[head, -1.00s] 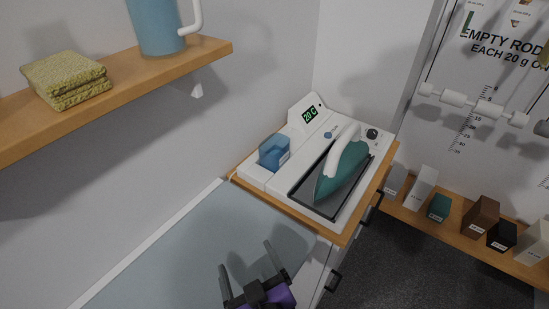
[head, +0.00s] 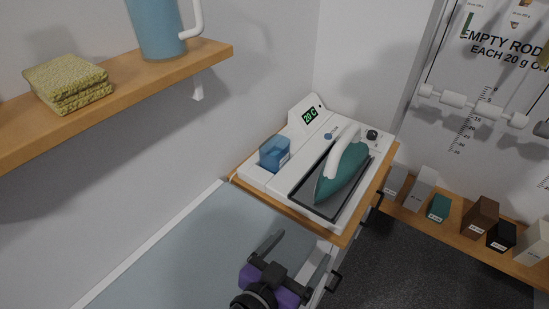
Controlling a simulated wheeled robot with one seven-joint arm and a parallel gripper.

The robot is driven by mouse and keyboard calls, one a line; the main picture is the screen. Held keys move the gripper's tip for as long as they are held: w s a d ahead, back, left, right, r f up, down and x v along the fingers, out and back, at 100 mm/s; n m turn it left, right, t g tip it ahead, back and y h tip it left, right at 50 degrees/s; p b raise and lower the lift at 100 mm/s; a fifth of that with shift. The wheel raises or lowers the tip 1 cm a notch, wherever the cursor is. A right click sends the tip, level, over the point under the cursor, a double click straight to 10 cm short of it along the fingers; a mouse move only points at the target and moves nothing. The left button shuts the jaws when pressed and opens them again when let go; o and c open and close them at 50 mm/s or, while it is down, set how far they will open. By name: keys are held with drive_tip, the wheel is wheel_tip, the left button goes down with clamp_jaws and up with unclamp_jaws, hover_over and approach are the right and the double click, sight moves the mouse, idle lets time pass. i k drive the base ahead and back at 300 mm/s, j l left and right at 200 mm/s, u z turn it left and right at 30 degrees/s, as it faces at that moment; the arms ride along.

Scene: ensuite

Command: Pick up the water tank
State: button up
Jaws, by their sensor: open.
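The water tank (head: 274,153) is a small translucent blue box. It sits in the left part of the white ironing station (head: 257,174), beside the iron. My gripper (head: 298,249) is open and empty over the grey-blue surface in front of the station. It is below and to the right of the tank in the picture, and apart from it. The tank's lower part is hidden in the station.
A teal iron (head: 342,172) rests on the station's dark plate, right of the tank. A wooden shelf (head: 150,81) with a blue jug (head: 157,30) and folded yellow cloths (head: 68,82) is on the left wall. Labelled blocks stand on a low ledge (head: 450,232) at right. The grey-blue surface (head: 190,255) is clear.

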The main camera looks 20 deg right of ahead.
sight(274, 152)
drive_tip(key=i, duration=1)
